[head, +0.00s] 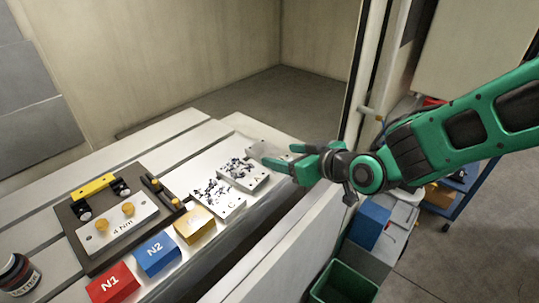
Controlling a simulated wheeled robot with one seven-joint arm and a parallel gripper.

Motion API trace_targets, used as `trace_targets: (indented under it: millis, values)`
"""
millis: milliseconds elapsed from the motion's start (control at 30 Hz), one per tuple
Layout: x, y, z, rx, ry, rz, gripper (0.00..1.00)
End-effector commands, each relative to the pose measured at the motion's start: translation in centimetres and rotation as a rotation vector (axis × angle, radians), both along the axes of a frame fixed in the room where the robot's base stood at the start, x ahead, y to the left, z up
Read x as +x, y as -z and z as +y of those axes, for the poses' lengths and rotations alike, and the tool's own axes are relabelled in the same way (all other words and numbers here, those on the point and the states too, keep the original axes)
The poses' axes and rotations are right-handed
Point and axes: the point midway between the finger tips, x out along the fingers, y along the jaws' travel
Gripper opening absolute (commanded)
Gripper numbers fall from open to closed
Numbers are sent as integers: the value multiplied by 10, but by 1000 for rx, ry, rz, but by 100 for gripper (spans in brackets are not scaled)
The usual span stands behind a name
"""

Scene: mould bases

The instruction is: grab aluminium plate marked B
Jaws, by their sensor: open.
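No letter B can be read on any plate from here. Two pale metal plates with dark speckles lie on the slotted table: a nearer speckled plate (215,200) and a farther speckled plate (243,174). A plain grey plate-like piece (262,149) shows just beyond them, partly hidden by my gripper. My gripper (284,156) is open, its green fingers pointing left at this grey piece near the table's right edge. Whether the fingers touch it or straddle it cannot be told.
A red block N1 (113,284), a blue block N2 (156,254) and a yellow block (194,225) line the front. A dark fixture board (85,246) holds a "4 Nm" plate (116,228). A dark jar (17,274) stands left. The table's back is clear.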

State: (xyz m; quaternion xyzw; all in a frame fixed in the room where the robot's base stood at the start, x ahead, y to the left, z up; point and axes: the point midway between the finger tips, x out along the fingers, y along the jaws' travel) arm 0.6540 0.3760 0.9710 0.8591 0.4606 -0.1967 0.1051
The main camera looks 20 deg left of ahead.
Motion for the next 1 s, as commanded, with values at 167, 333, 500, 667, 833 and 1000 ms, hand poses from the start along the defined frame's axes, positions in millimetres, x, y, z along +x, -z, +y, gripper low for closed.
trace_targets:
  millis: [167, 333, 500, 667, 833, 1000]
  values:
    - [5, 5, 8, -1, -1, 1, 62]
    - [17, 16, 26, -1, -1, 1, 62]
    - [26, 23, 39, 0, 0, 0, 62]
    - [28, 25, 42, 0, 0, 1, 62]
    - [28, 25, 42, -1, 1, 1, 58]
    - [28, 25, 42, -1, 1, 1, 17]
